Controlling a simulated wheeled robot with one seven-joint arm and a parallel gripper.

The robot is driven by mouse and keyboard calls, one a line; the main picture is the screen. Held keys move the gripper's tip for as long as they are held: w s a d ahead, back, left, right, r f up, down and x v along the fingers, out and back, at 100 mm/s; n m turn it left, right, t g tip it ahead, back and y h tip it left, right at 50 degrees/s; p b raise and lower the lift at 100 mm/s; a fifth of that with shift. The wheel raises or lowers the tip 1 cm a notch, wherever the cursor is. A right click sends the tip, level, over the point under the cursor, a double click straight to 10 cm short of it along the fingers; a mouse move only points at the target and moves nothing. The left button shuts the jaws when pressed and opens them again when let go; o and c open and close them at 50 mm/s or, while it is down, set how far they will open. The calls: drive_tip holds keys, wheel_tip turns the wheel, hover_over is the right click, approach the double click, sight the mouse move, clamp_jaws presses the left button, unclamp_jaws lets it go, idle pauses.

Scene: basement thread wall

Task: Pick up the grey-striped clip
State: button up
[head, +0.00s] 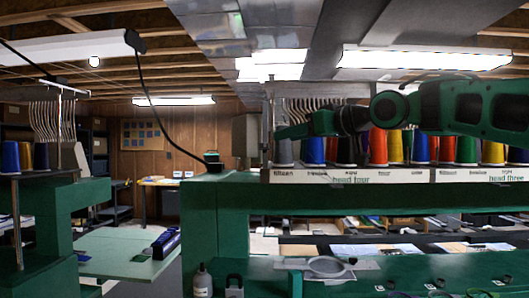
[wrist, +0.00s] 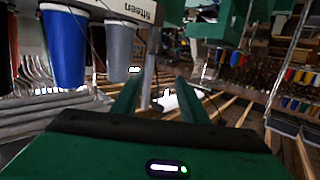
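I cannot make out a grey-striped clip for certain in either view. A small dark clip-like thing with a loop (head: 234,286) stands at the near edge of the green bench, but no stripes show on it. Several other small dark pieces with white marks (head: 390,284) lie along the bench and are too small to tell. My gripper (head: 281,132) is high in front of the thread cones, pointing left, well above the bench. In the wrist view my gripper (wrist: 157,92) shows two green fingers apart with nothing between them.
A row of thread cones (head: 378,147) stands on the white labelled rail (head: 350,176) close behind my arm. A blue cone (wrist: 64,48) looms upside down in the wrist view.

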sight(265, 148)
drive_tip(key=x, duration=0.7)
drive_tip(key=shift+a+f, duration=0.35)
drive_tip(key=shift+c, duration=0.4)
clamp_jaws()
